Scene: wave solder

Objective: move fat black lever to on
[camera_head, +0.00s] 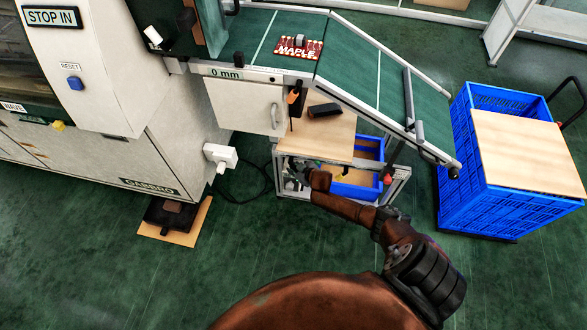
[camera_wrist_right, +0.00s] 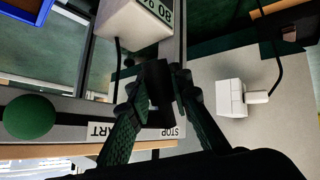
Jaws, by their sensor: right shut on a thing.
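The fat black lever (camera_wrist_right: 158,92) stands between my right gripper's fingers in the right wrist view, and the fingers are closed on it from both sides. A STOP label (camera_wrist_right: 171,132) is beside it, and a partly covered START label (camera_wrist_right: 100,131) lies to the left. My right gripper (camera_wrist_right: 156,105) hides part of the lever's base. In the head view my right gripper (camera_head: 298,178) reaches under the wooden shelf at the bench frame. I cannot make out the lever there. My left gripper is not in view.
A green round knob (camera_wrist_right: 29,117) and a white display box (camera_wrist_right: 135,22) are close to the fingers. In the head view the wooden shelf (camera_head: 322,137) is just above the gripper, with a blue bin (camera_head: 357,190) beside it. A blue crate (camera_head: 468,190) stands right.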

